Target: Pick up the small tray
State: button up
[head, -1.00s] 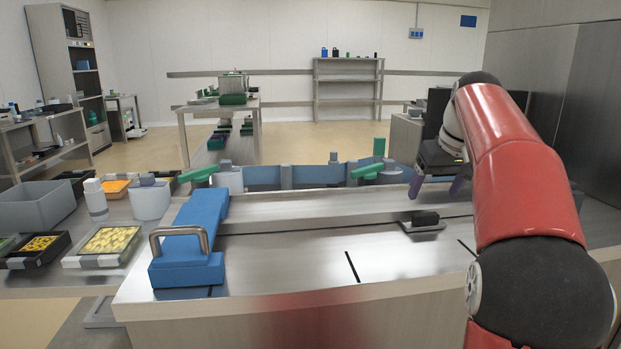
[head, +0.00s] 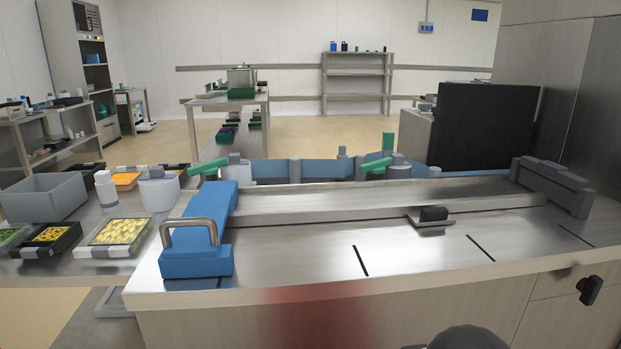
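Several trays stand on the steel surface at the left; I cannot tell which one the task calls the small tray. A tray with pale yellow food (head: 114,238) has a clear and white rim and is nearest the sealer. A black tray with darker yellow pieces (head: 48,240) stands to its left. A tray with orange content (head: 125,181) lies farther back. Another tray with green content (head: 10,237) is cut by the left edge. My gripper is out of view; only a dark round part of my arm shows at the bottom.
A steel sealer bench (head: 310,254) with a blue handled block (head: 196,261) fills the front. A grey bin (head: 45,198), a white bottle (head: 106,191) and a pale round container (head: 158,193) stand behind the trays. A black panel (head: 483,130) stands at the right.

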aim_at(50, 239)
jog(key=j+u, duration=0.15)
jog(key=u, duration=1.4)
jog(key=i, duration=0.1)
